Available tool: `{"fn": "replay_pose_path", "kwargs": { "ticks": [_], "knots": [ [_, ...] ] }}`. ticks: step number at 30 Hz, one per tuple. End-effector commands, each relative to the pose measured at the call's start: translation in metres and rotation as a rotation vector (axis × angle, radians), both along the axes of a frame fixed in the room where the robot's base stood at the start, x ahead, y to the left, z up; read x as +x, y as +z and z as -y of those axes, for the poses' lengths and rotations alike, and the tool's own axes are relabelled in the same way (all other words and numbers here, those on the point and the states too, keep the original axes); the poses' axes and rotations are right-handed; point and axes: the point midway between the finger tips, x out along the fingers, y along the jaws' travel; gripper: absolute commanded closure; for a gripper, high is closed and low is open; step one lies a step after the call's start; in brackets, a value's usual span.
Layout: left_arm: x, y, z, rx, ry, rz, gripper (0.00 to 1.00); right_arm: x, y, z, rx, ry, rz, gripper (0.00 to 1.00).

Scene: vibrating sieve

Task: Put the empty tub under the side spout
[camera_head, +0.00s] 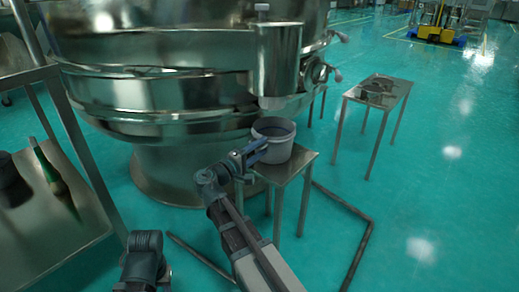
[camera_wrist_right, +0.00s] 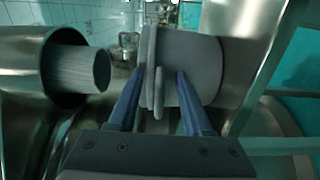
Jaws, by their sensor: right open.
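The tub (camera_head: 273,143), pale grey, stands upright on a small steel stand below the side spout (camera_head: 274,75). Its inside looks empty. In the right wrist view the picture is turned sideways: the tub (camera_wrist_right: 192,65) lies between and beyond my fingers, with its rim toward the spout's open end (camera_wrist_right: 75,70) and a gap between them. My right gripper (camera_head: 256,148) is at the tub's near left side, by the rim. Its fingers (camera_wrist_right: 158,98) are apart, one on each side of a grey rim tab. Contact cannot be told. Only my left arm's wrist shows; its fingers do not.
The steel stand (camera_head: 290,168) is small, with edges close around the tub. The large sieve (camera_head: 150,90) fills the back left. A second steel table (camera_head: 378,92) stands right. A cart (camera_head: 40,225) with a green bottle is at left. Floor rails (camera_head: 358,258) lie at front right.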

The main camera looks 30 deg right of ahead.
Motion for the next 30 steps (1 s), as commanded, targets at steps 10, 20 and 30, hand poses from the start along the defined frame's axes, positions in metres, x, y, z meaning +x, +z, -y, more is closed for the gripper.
{"fn": "replay_pose_path", "kwargs": {
  "ticks": [10, 20, 30],
  "knots": [
    [0.000, -0.001, 0.000, 0.000, 0.000, 0.000, 0.58, -0.014, -0.001, -0.035, 0.000, 0.005, 0.000, 0.51],
    [0.000, -0.002, 0.000, 0.000, 0.000, 0.000, 0.58, -0.039, -0.002, -0.099, 0.000, 0.004, 0.000, 0.51],
    [0.000, -0.002, 0.000, 0.000, 0.000, 0.000, 0.58, -0.051, -0.002, -0.127, 0.000, 0.000, 0.000, 0.51]
  ]
}}
